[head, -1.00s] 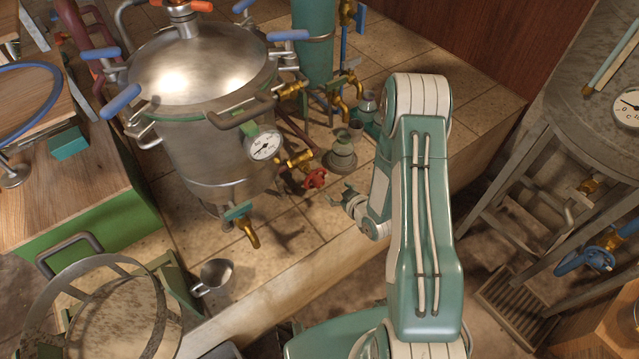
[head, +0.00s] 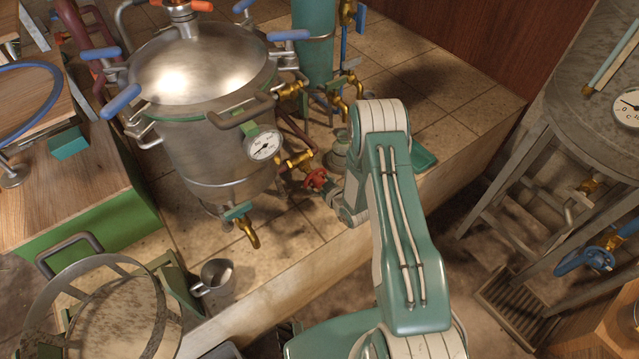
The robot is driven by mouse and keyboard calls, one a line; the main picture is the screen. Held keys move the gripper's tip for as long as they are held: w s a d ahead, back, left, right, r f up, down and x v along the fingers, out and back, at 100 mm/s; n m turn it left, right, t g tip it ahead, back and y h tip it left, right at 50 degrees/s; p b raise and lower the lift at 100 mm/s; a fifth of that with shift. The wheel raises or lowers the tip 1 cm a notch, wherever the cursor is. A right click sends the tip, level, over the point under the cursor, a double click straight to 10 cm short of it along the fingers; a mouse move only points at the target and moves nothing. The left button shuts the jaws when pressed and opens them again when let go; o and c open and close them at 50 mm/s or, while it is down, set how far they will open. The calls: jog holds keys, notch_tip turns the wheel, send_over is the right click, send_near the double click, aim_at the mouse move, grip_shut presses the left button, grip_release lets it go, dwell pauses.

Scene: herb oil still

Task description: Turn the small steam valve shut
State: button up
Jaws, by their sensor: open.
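The small steam valve has a red handwheel (head: 315,180) on a brass body (head: 299,160) low on the right side of the steel still pot (head: 205,150), below its pressure gauge. My gripper (head: 326,190) is just right of and below the red wheel in the picture, with its fingers close to the wheel's rim. It is open. I cannot tell whether a finger touches the wheel. My arm covers part of the tiles and objects behind it.
A brass drain tap (head: 249,234) hangs at the pot's front. A steel jug (head: 215,276) stands on the tiles. A green weight-like vessel (head: 341,150) is behind my gripper, and a green tray (head: 424,160) lies right of my arm. The tiled ledge ends at the front.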

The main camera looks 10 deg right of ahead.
jog(key=shift+w, duration=0.1)
jog(key=c, duration=1.2)
jog(key=shift+o, duration=0.2)
jog(key=shift+w+r, duration=0.1)
jog(key=shift+m+y, duration=0.7)
jog(key=shift+m, duration=0.3)
jog(key=m+g+y, duration=0.1)
jog(key=m+y, duration=0.1)
jog(key=m, duration=0.1)
jog(key=shift+w+d+m, duration=0.1)
jog(key=shift+m, duration=0.2)
jog(key=m+y, duration=0.2)
jog(key=m, duration=0.1)
jog(key=shift+m+y, duration=1)
jog(key=shift+m, duration=0.7)
